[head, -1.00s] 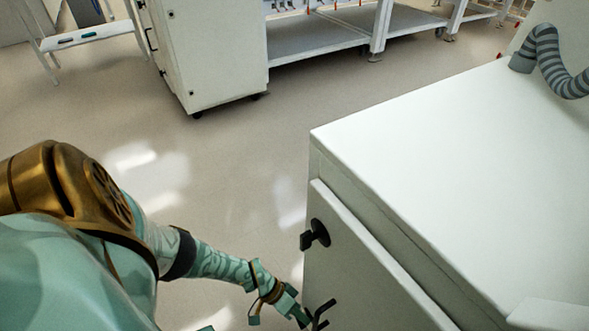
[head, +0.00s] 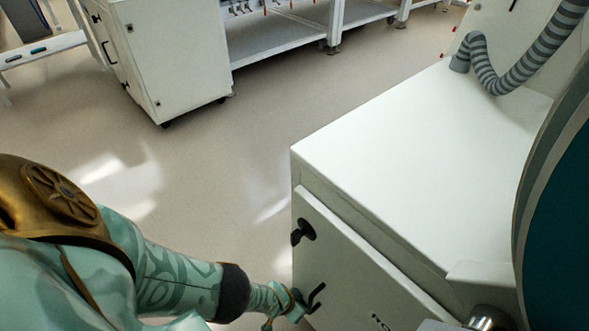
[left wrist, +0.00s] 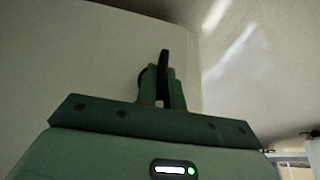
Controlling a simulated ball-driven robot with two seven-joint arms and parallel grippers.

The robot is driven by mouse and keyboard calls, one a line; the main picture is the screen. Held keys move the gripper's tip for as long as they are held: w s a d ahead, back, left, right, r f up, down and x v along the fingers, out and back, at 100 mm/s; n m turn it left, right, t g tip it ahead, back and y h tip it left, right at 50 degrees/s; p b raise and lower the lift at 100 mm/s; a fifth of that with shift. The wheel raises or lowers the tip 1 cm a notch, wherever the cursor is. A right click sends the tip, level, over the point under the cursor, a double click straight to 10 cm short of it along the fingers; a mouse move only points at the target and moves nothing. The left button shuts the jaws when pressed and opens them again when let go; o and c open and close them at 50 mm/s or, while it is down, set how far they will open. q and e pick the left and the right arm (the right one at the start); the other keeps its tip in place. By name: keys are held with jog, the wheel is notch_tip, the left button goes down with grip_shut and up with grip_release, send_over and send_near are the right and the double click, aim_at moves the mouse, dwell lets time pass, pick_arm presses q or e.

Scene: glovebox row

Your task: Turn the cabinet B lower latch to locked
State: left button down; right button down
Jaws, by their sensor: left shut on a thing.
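The white cabinet (head: 370,275) fills the right of the head view, its door facing my left arm. A black upper latch (head: 303,231) sits on the door, clear of my gripper. Below it is a black pull handle (head: 316,298). My left gripper (head: 298,308) is low at the door, close to this handle in the picture. In the left wrist view my left gripper (left wrist: 163,102) is shut on a black lever (left wrist: 164,62), which fits the lower latch. The lever stands upright in that picture, with a dark round base partly hidden behind the fingers. The lower latch is hidden in the head view. My right gripper is out of view.
A grey striped hose (head: 490,75) rises from the cabinet's far end. Another white cabinet (head: 170,60) and a white shelf frame (head: 285,40) stand at the back. The floor (head: 215,165) between them is clear.

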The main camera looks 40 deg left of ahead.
pick_arm(q)
jog(key=shift+y, duration=0.4)
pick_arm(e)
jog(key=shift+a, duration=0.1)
pick_arm(q)
jog(key=c, duration=1.5)
grip_release()
